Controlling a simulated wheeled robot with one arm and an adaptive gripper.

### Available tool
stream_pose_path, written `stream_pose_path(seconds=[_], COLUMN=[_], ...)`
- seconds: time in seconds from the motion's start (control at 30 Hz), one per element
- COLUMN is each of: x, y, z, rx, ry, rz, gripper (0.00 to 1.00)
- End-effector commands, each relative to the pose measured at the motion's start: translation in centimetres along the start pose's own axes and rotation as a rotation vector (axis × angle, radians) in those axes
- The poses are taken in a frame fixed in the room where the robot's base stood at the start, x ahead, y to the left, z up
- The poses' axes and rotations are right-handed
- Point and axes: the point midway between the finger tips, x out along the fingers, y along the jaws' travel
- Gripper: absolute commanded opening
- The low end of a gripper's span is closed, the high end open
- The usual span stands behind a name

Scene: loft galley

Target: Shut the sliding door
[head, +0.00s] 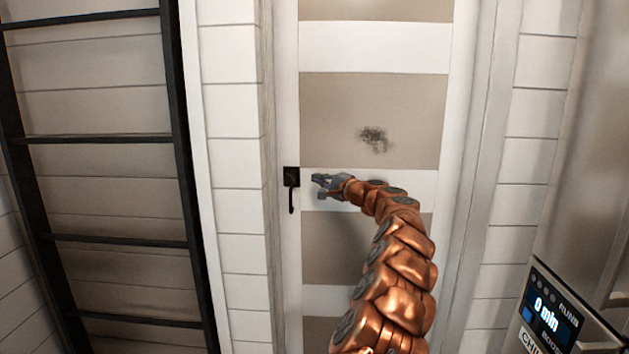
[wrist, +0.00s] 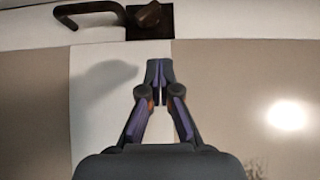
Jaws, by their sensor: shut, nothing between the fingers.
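The sliding door (head: 375,45) is white with beige panels and fills the middle of the head view. Its black handle (head: 291,178) sits near the door's left edge, a square plate with a bar hanging down. In the wrist view the handle (wrist: 150,20) is at the top, with its bar pointing left. My gripper (head: 316,181) is shut and empty, a little right of the handle plate. In the wrist view its fingertips (wrist: 158,68) point at the plate with a small gap in the picture. I cannot tell whether they touch the door face.
A black ladder (head: 110,140) stands against the left wall. White plank wall (head: 230,190) borders the door on the left. A steel appliance (head: 590,200) with a lit display (head: 550,310) stands at the right. A dark smudge (head: 374,139) marks the door.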

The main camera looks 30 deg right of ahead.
Motion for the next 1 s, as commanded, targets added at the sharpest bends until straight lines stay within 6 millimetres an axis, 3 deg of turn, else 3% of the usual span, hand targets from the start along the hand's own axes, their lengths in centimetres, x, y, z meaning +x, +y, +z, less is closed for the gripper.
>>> stream_pose_path(seconds=[0.6,1.0], x=[-5.4,-6.2], y=[0.0,-0.1], z=[-0.1,0.1], rx=[0.002,-0.001], ry=[0.001,0.0], rz=[-0.002,-0.002], gripper=[0.0,0.0])
